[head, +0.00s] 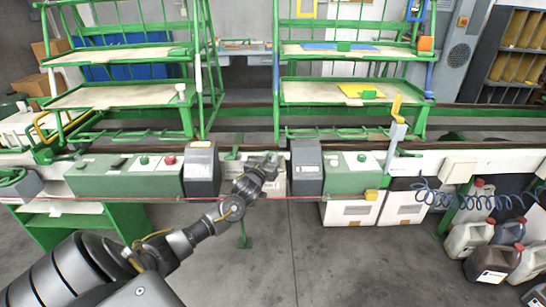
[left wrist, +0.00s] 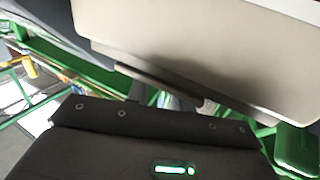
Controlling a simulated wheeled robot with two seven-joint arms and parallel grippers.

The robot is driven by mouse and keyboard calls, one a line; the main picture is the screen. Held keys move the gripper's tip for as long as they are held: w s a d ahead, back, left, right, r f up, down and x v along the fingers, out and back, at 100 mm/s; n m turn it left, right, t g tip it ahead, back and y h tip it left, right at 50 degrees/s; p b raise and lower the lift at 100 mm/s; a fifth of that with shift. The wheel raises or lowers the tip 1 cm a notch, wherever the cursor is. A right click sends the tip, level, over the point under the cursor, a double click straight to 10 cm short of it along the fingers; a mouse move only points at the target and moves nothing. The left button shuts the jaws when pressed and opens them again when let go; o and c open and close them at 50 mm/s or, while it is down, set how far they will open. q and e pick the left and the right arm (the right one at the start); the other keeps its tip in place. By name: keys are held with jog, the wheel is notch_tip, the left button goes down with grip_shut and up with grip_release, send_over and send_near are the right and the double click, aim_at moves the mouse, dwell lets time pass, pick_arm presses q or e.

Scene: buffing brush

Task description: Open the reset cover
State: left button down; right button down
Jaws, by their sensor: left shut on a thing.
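My left gripper (head: 268,163) reaches in from the lower left to the machine's front rail, between two dark-faced boxes. It is shut on what looks like the edge of the reset cover, a pale panel (head: 275,185) partly hidden behind it. In the left wrist view a large beige panel (left wrist: 220,50) fills the upper right, very close to the dark gripper body (left wrist: 150,140). The fingertips are hard to make out there, and how far the cover stands open cannot be told. My right gripper is not in view.
A dark-faced box (head: 202,168) stands left of the gripper and another (head: 307,167) right of it. A green control panel with buttons (head: 125,177) is further left. Green racks (head: 350,93) stand behind. Canisters (head: 465,240) and a blue coiled hose are at right. The floor in front is clear.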

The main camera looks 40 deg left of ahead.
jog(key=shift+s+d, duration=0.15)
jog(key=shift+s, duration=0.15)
pick_arm(q)
jog(key=c, duration=1.3)
grip_release()
jog(key=shift+o, duration=0.2)
jog(key=shift+d, duration=0.1)
jog(key=v, duration=1)
jog(key=shift+s, duration=0.3)
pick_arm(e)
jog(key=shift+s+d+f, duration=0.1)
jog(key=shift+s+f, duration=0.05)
pick_arm(q)
jog(key=shift+d, duration=0.1)
